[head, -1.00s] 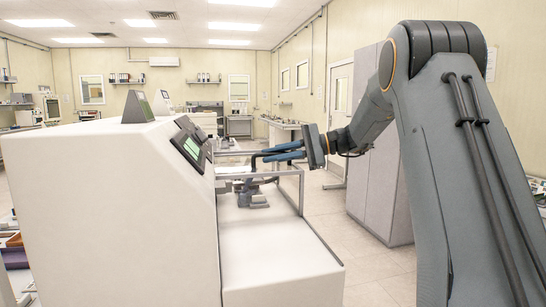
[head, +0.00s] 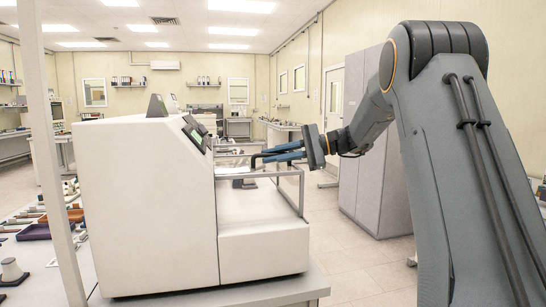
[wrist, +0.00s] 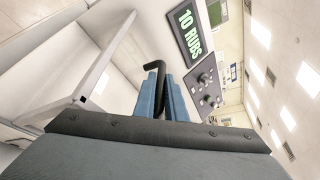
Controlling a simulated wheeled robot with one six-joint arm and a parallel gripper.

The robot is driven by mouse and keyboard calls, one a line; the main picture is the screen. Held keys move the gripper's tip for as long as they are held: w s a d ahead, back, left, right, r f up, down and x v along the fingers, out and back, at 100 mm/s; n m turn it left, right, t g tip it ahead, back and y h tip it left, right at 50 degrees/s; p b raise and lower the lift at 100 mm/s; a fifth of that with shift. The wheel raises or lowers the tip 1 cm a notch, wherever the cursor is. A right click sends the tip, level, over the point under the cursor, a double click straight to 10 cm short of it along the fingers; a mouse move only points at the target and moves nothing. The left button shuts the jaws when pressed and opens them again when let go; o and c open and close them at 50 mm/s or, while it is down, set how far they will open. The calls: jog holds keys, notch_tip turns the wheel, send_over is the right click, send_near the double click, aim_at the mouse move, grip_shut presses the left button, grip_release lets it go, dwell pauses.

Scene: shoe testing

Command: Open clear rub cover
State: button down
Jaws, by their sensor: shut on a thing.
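The clear rub cover (head: 300,190), a see-through box with thin grey frame edges, is on the front ledge of the white rub machine (head: 150,210). In the wrist view its grey frame (wrist: 90,78) runs along the left. My gripper (head: 268,157) reaches in from the right at the cover's top. In the wrist view its blue fingers (wrist: 160,95) are closed around a bent black handle (wrist: 158,60), whose hooked end shows beyond the tips. Whether the cover is lifted at all is hard to tell.
The machine's screen (wrist: 187,33) reads "10 RUBS", with knobs (wrist: 208,80) beside it. The machine stands on a table (head: 300,288). Another table with trays (head: 35,232) and a post (head: 50,150) are at left. Grey cabinets (head: 375,150) stand behind my arm. Floor is free between.

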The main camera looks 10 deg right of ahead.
jog(key=c, duration=2.1)
grip_release()
jog(key=shift+d, duration=0.1)
jog(key=b+v, duration=0.2)
jog(key=v, duration=0.5)
jog(key=shift+s+d+r, duration=0.1)
jog(key=shift+d, duration=0.2)
